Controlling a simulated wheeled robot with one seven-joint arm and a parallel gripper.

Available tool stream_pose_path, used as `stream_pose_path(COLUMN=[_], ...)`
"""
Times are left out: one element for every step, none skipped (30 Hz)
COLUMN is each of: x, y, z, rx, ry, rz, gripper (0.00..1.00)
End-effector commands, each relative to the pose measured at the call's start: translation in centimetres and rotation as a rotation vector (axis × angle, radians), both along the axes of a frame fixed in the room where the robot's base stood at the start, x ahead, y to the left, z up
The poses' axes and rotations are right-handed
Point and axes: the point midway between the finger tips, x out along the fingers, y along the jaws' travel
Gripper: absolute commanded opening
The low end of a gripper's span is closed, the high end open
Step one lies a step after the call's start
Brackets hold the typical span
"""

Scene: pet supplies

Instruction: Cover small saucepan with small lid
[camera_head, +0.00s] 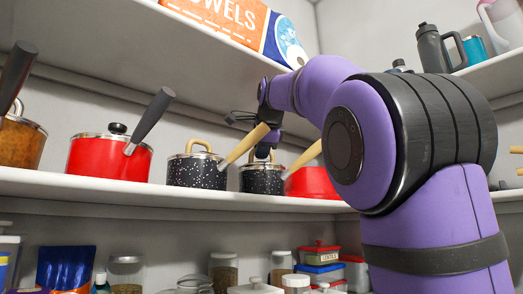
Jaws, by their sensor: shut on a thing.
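A small black speckled saucepan (262,182) with a pale tan handle stands on the middle shelf. My gripper (263,154) is directly above it, pointing down and shut on the small lid (259,165). The lid is low at the pan's rim and mostly hidden by the gripper and the handle in front. I cannot tell whether the lid rests on the rim or is slightly above it.
A larger black speckled pot (196,171) with a lid stands close on the left. A red pan (313,183) is close on the right, partly behind my arm. A red lidded saucepan (109,157) and an orange pot (20,142) stand farther left. The upper shelf (200,40) overhangs.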

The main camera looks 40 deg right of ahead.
Motion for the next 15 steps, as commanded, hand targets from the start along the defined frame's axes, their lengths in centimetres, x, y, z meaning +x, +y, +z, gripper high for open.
stream_pose_path(x=[-0.01,-0.01,-0.01,-0.02,-0.04,-0.06,-0.08,-0.12,-0.16,-0.2,-0.25,-0.3,-0.34,-0.37,-0.4], y=[0.0,0.0,0.01,0.02,0.04,0.06,0.08,0.1,0.13,0.15,0.16,0.17,0.18,0.19,0.2], z=[0.03,0.03,0.03,0.04,0.06,0.08,0.09,0.12,0.15,0.17,0.21,0.24,0.27,0.28,0.3], rx=[0.0,0.0,0.0,0.0,0.0,0.0,0.0,-0.001,-0.001,-0.001,-0.001,0.0,0.0,0.0,0.0], ry=[-0.001,-0.001,-0.001,-0.001,-0.001,-0.001,-0.001,-0.001,-0.001,-0.001,-0.001,-0.001,-0.001,0.0,0.0], rz=[0.0,0.0,0.0,0.0,0.0,0.0,0.001,0.001,0.001,0.001,0.001,0.001,0.0,0.0,0.0], gripper=[0.0,0.0,0.0,0.0,0.0,0.0,0.0,0.0,0.0,0.0,0.0,0.0,0.0,0.0,0.0])
